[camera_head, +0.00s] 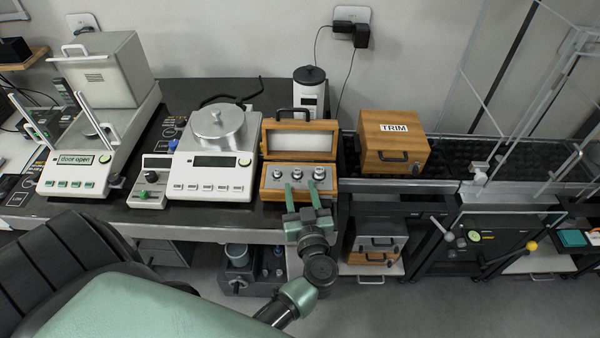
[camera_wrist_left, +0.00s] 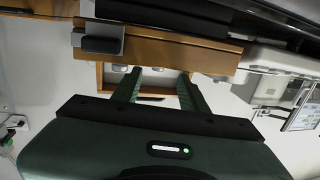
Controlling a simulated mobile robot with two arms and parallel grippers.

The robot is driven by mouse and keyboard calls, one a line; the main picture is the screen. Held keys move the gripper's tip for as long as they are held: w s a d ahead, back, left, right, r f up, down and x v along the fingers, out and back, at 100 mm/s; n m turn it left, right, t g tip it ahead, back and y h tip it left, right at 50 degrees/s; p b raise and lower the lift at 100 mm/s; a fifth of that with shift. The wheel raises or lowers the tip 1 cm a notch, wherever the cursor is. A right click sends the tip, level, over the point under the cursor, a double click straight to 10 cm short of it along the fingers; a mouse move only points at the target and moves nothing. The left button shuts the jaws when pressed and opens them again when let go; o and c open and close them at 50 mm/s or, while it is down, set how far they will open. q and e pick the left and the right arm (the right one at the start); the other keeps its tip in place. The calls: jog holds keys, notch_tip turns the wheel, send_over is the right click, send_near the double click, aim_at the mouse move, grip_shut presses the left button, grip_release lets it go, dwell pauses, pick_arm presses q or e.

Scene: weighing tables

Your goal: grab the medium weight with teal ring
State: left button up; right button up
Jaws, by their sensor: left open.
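An open wooden box (camera_head: 299,153) on the dark table holds three small metal weights in a row: a left one (camera_head: 277,174), a middle one (camera_head: 297,173) and a right one (camera_head: 319,172). No teal ring can be made out on any of them at this size. My left gripper (camera_head: 302,193) is open at the front of the box, its green fingers overlapping the box front below the weights, with nothing between them. In the left wrist view the fingers (camera_wrist_left: 160,84) point toward the wooden box (camera_wrist_left: 200,54), and parts of weights show beyond them. My right gripper is out of view.
A balance with a round pan (camera_head: 216,125) stands just left of the box. A wooden TRIM box (camera_head: 393,140) stands to the right. Another balance (camera_head: 75,158) reading "door open" is at far left. The box lid stands raised behind the weights.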

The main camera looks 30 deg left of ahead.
aim_at(298, 174)
pick_arm(q)
jog(key=shift+w+a, duration=0.25)
jog(key=shift+w, duration=0.15)
jog(key=shift+w+a+f, duration=0.1)
jog(key=shift+w+a, duration=0.05)
jog(key=shift+w, duration=0.1)
jog(key=x, duration=0.5)
jog(key=shift+w+a, duration=0.2)
jog(key=shift+w, duration=0.05)
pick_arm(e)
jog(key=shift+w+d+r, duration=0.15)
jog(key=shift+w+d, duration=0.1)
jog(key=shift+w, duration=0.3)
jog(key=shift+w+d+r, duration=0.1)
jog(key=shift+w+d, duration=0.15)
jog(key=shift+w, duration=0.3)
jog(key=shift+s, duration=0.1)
pick_arm(q)
grip_shut()
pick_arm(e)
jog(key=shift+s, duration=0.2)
